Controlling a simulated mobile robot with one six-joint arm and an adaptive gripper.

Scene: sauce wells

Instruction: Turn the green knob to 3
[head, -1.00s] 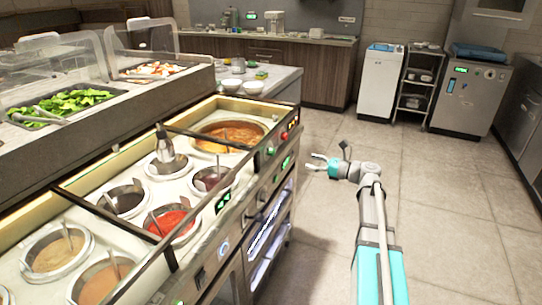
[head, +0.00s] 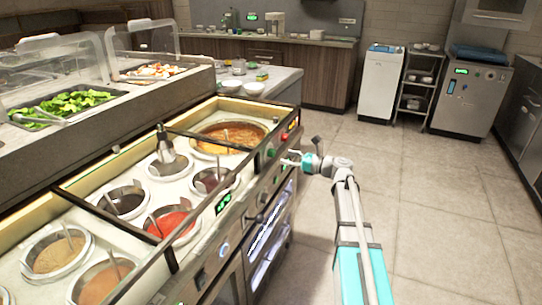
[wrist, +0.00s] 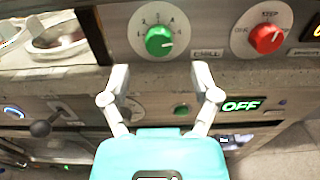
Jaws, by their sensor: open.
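The green knob (wrist: 159,41) sits on a pale round dial with numbers in the upper middle of the wrist view. A light pointer mark shows on the right side of the knob's face. In the head view the green knob (head: 271,153) is small on the counter's front panel. My gripper (wrist: 160,78) is open and empty, its two fingers spread just below the dial and apart from the knob. In the head view my gripper (head: 290,158) is close in front of the panel, right of the knob.
A red knob (wrist: 266,38) with its own dial is right of the green one. A black lever (wrist: 45,126) sticks out at lower left, and an OFF display (wrist: 240,105) is at lower right. Sauce wells (head: 170,220) fill the counter top. The floor at right is clear.

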